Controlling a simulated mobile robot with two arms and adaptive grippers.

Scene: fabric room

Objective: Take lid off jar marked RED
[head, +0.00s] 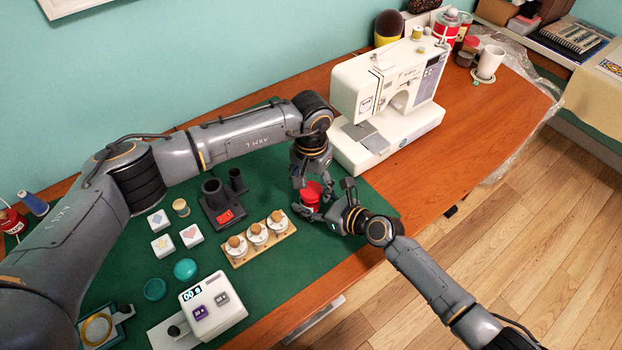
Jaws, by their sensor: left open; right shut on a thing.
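Three small jars with cork-like tops (256,234) stand in a wooden rack to the left.
A white sewing machine (388,90) stands just behind the grippers. A black holder (222,208), white picture blocks (162,245), teal round pieces (185,269) and a white device with a display (213,303) lie on the mat (300,285).

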